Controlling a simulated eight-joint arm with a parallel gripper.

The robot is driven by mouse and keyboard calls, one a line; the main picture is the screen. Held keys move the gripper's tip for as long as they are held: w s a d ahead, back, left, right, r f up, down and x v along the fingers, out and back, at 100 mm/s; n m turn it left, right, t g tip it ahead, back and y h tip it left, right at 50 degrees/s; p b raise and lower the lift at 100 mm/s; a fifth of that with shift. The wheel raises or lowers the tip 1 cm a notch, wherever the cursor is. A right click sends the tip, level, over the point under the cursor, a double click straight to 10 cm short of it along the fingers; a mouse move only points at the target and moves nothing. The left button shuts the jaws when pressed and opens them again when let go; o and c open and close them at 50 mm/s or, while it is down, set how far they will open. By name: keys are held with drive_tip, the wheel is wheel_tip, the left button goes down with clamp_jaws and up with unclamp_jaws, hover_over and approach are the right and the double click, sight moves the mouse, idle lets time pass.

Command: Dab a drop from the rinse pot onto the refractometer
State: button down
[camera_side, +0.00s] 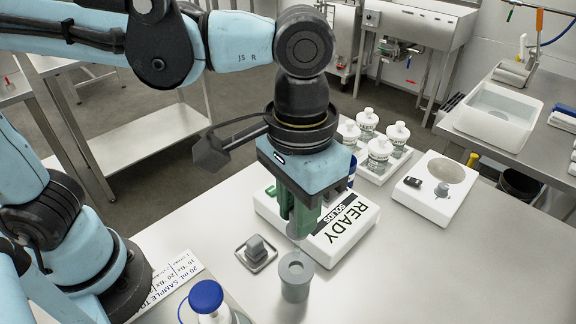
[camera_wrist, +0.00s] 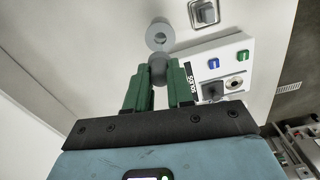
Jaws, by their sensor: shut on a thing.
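My gripper (camera_side: 303,215) has green fingers closed on a small grey piece (camera_side: 304,228), which also shows between the fingertips in the wrist view (camera_wrist: 158,69). Its lower end points down, just above a grey round pot with a hole in its top (camera_side: 295,280), seemingly the rinse pot. The two look apart in the side view. The pot shows as a grey ring in the wrist view (camera_wrist: 160,36). The white box marked READY and SOLIDS (camera_side: 350,222), seemingly the refractometer, stands just behind; my gripper partly hides it. The wrist view shows its blue and green buttons.
A small metal dish with a grey block (camera_side: 257,252) lies left of the pot. A blue-capped bottle (camera_side: 207,300) stands in front. Several white bottles (camera_side: 379,150) stand on a tray behind. A white block with a round recess (camera_side: 412,195) is at right. The front right table is clear.

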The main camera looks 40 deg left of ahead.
drive_tip(key=w+a+f+n, duration=0.1)
drive_tip(key=w+a+n, duration=0.5)
drive_tip(key=w+a, duration=0.8)
drive_tip(key=w, duration=0.3)
drive_tip(key=shift+w+f, duration=0.3)
drive_tip(key=shift+f, duration=0.1)
drive_tip(key=shift+f, duration=0.15)
drive_tip(key=shift+f, duration=1.5)
drive_tip(key=shift+r, duration=0.1)
drive_tip(key=shift+r, duration=1.55)
